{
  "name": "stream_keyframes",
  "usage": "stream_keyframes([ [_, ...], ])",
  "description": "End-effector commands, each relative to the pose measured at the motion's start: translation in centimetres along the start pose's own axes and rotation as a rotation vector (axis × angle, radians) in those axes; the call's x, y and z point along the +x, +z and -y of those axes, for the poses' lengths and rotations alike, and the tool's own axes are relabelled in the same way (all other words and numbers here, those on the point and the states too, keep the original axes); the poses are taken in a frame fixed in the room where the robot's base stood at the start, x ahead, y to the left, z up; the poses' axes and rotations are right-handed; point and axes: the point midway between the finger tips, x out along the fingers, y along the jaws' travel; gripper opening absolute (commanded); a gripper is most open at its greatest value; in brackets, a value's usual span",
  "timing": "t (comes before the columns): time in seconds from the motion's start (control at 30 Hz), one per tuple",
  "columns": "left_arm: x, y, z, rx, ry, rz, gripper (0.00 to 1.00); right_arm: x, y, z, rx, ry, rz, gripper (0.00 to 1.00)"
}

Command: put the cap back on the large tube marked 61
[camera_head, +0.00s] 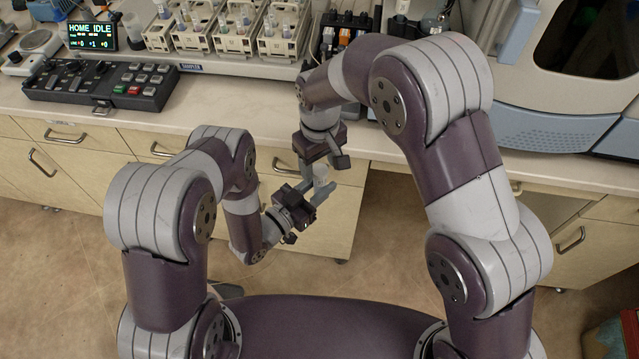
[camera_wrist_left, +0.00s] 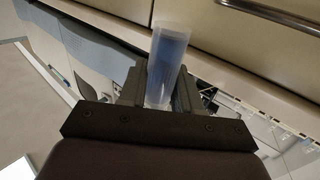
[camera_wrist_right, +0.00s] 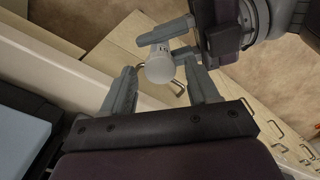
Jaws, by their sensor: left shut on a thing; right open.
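My left gripper (camera_head: 318,190) is shut on a translucent tube (camera_head: 322,174) in front of the counter. In the left wrist view the tube (camera_wrist_left: 168,62) stands between the fingers (camera_wrist_left: 160,88), with a blue tint inside. My right gripper (camera_head: 322,165) is open just above it. In the right wrist view the tube's pale round end (camera_wrist_right: 159,68) lies between the spread right fingers (camera_wrist_right: 163,88), with a visible gap on both sides. I cannot tell whether that round end is a cap or bare tube. No number 61 is legible.
On the counter (camera_head: 225,98) stand tube racks (camera_head: 205,40), a keypad panel (camera_head: 100,85), a display (camera_head: 92,36) and a large instrument (camera_head: 560,110). The drawers (camera_head: 85,150) lie behind my grippers. Floor (camera_head: 80,260) is open at left.

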Motion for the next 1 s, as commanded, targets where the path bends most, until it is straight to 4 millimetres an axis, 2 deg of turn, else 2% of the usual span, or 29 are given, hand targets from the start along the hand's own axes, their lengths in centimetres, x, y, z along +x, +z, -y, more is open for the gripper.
stream_keyframes([
  [0.37,0.01,-0.01,0.01,0.0,0.0,0.0,0.0,0.68,0.01,0.0,0.0,0.0,0.0,0.6],
  [0.53,0.0,-0.01,0.0,0.0,0.0,0.0,0.0,0.67,0.01,0.0,0.0,0.0,-0.001,0.07],
  [0.57,0.0,-0.01,0.0,0.0,0.0,0.0,0.0,0.66,0.01,0.0,0.0,0.0,-0.001,0.0],
  [0.6,0.0,-0.01,0.0,0.0,0.0,0.0,0.0,0.66,0.01,0.0,0.0,0.0,-0.001,0.0],
  [0.93,-0.01,0.0,0.0,0.0,0.0,0.0,0.0,0.65,0.01,-0.02,0.0,0.0,-0.001,0.0],
  [0.97,-0.01,0.0,0.0,0.0,0.0,0.0,0.0,0.65,0.01,-0.02,0.0,0.0,-0.001,0.44],
  [1.0,-0.01,0.0,0.0,0.0,0.0,0.0,0.0,0.65,0.01,-0.01,0.0,0.0,-0.001,0.57],
])
